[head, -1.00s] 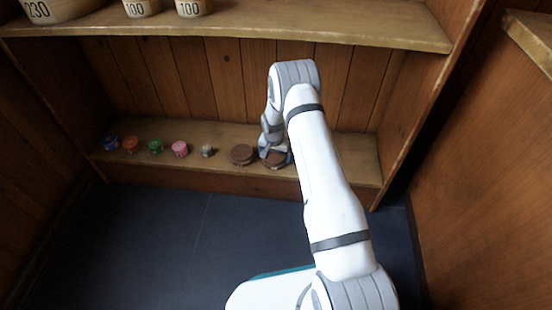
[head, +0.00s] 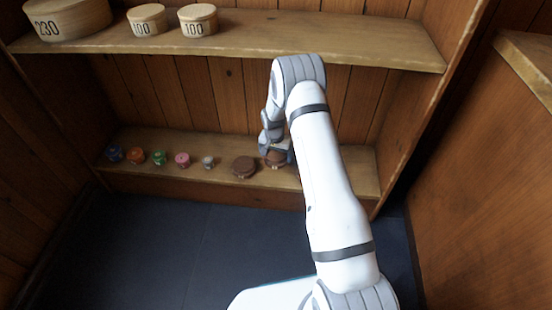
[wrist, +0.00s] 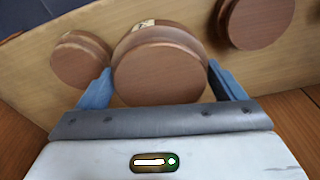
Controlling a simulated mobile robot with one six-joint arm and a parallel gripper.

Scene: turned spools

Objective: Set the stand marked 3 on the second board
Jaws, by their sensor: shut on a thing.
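My gripper (head: 276,150) is shut on a round brown stand (head: 277,159) near the right part of the lower board (head: 225,146). In the wrist view that stand (wrist: 160,72) sits between my two blue fingers and appears raised off the board. A pale label shows on its far side, but its mark cannot be read. Another brown stand (head: 243,168) is on the lower board just left of it. The wrist view shows two other brown stands, one at the left (wrist: 80,62) and one at the upper right (wrist: 258,20). The upper board (head: 330,38) runs above.
Small blue (head: 114,153), orange (head: 136,155), green (head: 159,158), pink (head: 182,160) and grey (head: 208,162) spools line the lower board. Pale tubs marked 230 (head: 70,18), 100 (head: 147,20) and 100 (head: 198,20) stand on the upper board's left; its right is clear.

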